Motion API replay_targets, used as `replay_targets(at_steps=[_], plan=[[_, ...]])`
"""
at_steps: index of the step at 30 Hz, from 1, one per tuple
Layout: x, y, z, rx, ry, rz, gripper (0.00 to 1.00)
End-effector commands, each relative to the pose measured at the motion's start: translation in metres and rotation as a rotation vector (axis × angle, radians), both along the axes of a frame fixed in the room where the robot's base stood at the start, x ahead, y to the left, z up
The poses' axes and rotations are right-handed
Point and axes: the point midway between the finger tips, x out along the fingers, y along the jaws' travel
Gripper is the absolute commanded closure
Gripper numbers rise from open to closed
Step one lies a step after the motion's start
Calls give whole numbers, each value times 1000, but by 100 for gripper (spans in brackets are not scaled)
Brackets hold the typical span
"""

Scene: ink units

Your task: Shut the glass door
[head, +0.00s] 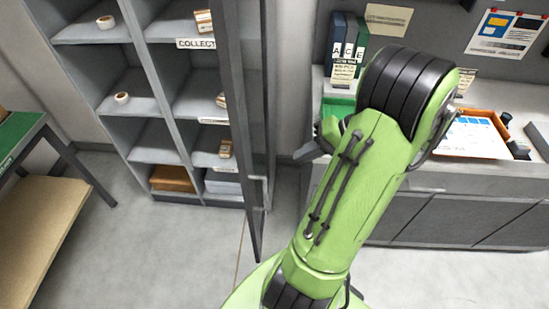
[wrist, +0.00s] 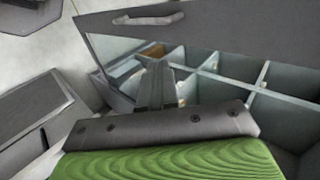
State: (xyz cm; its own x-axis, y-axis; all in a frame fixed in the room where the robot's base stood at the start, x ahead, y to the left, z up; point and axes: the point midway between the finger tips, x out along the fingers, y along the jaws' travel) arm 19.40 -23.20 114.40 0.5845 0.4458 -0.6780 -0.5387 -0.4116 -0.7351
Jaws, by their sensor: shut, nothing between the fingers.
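The glass door (head: 236,100) stands open in the head view, seen nearly edge-on, swung out in front of the pigeonhole cabinet (head: 137,62). Its dark frame also shows across the top of the wrist view (wrist: 235,32), with a grey bar handle (wrist: 148,19). Cabinet compartments show behind the frame there. My gripper (wrist: 156,68) is shut and empty, with the door frame beyond its tips. In the head view my gripper is right of the door, partly hidden behind my green arm. I cannot tell whether it touches the door.
A grey counter (head: 440,181) with dark cupboards runs along the right, holding binders (head: 345,45) and an orange tray (head: 496,120). A green-topped table (head: 15,132) stands at the left. Open floor (head: 160,250) lies before the cabinet.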

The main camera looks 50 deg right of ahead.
Motion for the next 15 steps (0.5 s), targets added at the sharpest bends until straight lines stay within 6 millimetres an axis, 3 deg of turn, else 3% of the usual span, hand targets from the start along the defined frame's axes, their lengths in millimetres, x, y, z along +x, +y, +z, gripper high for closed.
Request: replay_targets(at_steps=[1, 11, 15], plan=[[7, 6, -12, 3, 1, 5, 100], [49, 39, -61, 2, 2, 6, 100], [68, 54, -57, -1, 0, 6, 100]])
